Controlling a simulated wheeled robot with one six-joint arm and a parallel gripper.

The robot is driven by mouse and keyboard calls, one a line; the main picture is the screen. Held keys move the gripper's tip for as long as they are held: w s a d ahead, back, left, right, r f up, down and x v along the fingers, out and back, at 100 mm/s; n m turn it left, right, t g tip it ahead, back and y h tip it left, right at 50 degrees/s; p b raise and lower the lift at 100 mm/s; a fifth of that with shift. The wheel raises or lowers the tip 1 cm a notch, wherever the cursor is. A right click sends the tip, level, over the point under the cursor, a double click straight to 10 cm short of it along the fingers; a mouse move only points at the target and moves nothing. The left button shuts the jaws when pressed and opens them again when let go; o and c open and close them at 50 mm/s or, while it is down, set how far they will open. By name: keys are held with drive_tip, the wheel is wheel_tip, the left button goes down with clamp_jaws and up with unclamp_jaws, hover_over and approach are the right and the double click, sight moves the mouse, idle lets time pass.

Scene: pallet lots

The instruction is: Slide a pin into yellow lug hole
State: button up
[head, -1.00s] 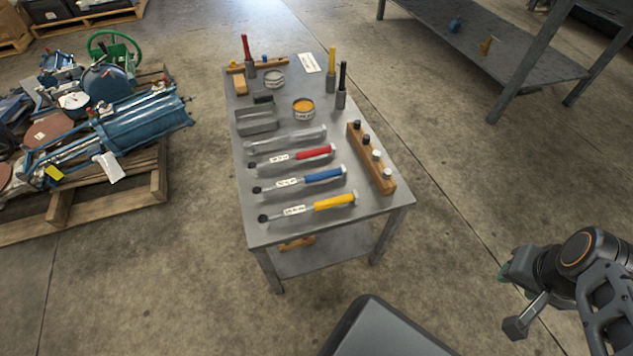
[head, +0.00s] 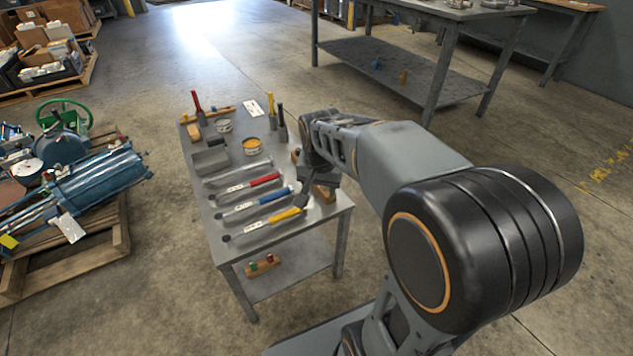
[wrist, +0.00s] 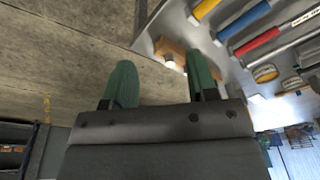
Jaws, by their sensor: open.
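The yellow-banded lug bar (head: 285,215) lies nearest the table's front edge; its yellow part (wrist: 205,8) also shows in the wrist view. Its hole is too small to make out. The wooden pin block (head: 326,194) stands at the table's right side, partly hidden by my arm. In the wrist view the block (wrist: 172,46) shows a pale pin end (wrist: 170,64) beside my fingers. My gripper (wrist: 162,82) is open, with two green fingers apart and nothing held. One finger overlaps the block in the picture; I cannot tell whether it touches.
Blue (head: 240,212) and red (head: 250,186) lug bars lie parallel behind the yellow one. A tin (head: 252,146), a grey tray (head: 210,160) and upright handled tools (head: 270,108) stand farther back. A loaded pallet (head: 75,245) is on the left. A large bench (head: 400,75) stands behind.

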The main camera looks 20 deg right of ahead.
drive_tip(key=w+d+r+m+g+p, duration=0.1)
drive_tip(key=w+d+m+p, duration=0.15)
drive_tip(key=w+m, duration=0.2)
drive_tip(key=w+d+m+p, duration=0.1)
drive_tip(key=w+d+m, duration=0.2)
drive_tip(key=w, duration=0.3)
drive_tip(key=b, duration=0.3)
hover_over(326, 189)
drive_tip(key=shift+h, duration=0.4)
wheel_tip(326, 189, down, 7)
drive_tip(key=shift+w+a+r, duration=0.15)
drive_tip(key=shift+r, duration=0.05)
drive_tip(key=shift+w+d+f+b, duration=0.15)
drive_tip(key=shift+f+b, duration=0.4)
drive_tip(key=shift+f, duration=0.55)
drive_tip(key=shift+w+d+f+b, duration=0.1)
drive_tip(key=shift+f+b, duration=0.4)
drive_tip(key=shift+f, duration=0.65)
drive_tip(key=shift+w+d+f+b, duration=0.15)
drive_tip(key=shift+f+b, duration=0.4)
drive_tip(key=shift+f, duration=0.55)
drive_tip(key=shift+s, duration=0.1)
drive_tip(key=shift+c, duration=0.5)
clamp_jaws()
